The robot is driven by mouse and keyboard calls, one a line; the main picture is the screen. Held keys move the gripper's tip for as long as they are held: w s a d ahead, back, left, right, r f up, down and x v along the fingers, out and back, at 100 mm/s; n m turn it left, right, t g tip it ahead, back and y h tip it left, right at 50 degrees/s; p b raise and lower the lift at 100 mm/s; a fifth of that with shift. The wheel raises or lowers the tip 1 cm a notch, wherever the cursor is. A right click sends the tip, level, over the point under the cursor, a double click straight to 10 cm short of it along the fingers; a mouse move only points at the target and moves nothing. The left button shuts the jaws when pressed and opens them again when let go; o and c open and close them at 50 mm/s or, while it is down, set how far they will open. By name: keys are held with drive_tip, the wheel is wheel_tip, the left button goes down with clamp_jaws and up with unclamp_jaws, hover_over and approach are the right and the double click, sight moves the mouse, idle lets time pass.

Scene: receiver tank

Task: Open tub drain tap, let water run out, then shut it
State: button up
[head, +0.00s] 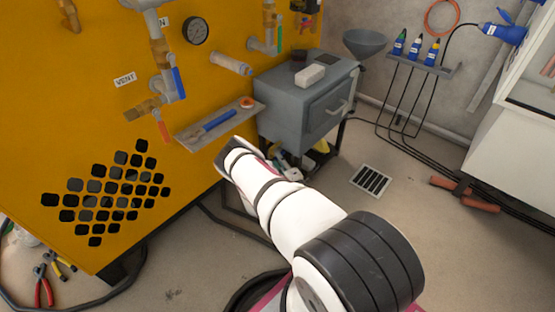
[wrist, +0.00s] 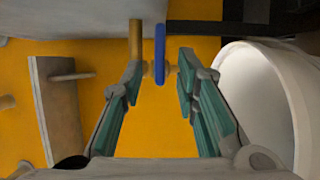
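In the wrist view my gripper (wrist: 161,78) is open, with its two teal-padded fingers apart. A tap with an upright blue lever (wrist: 160,50) and a brass body (wrist: 137,42) shows at the fingertips. The blue lever lies between the two fingers in the picture, with gaps on both sides; I cannot tell how deep it is between them. No water shows. A large white round container (wrist: 235,95) is to the right of the fingers. In the head view my arm hides my gripper and this tap.
The yellow tank panel (head: 75,100) carries other taps, including one with a blue lever (head: 177,82) and one with an orange lever (head: 165,131). A tool shelf (head: 215,124) juts out beside a grey cabinet (head: 300,110). A floor grate (head: 371,181) and cables lie right.

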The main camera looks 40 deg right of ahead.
clamp_jaws()
drive_tip(key=shift+r+p, duration=0.1)
drive_tip(key=shift+p, duration=0.2)
drive_tip(key=shift+d+r+m+g+y+p, duration=0.1)
drive_tip(key=shift+m+g+y+p, duration=0.5)
drive_tip(key=shift+m+p, duration=0.9)
drive_tip(key=shift+d+r+m+g+y+p, duration=0.1)
drive_tip(key=shift+m+g+y+p, duration=0.45)
drive_tip(key=shift+m+p, duration=0.9)
drive_tip(key=shift+r+m+g+y+p, duration=0.1)
drive_tip(key=shift+m+g+y+p, duration=0.45)
drive_tip(key=shift+m+p, duration=0.95)
drive_tip(key=shift+m, duration=0.25)
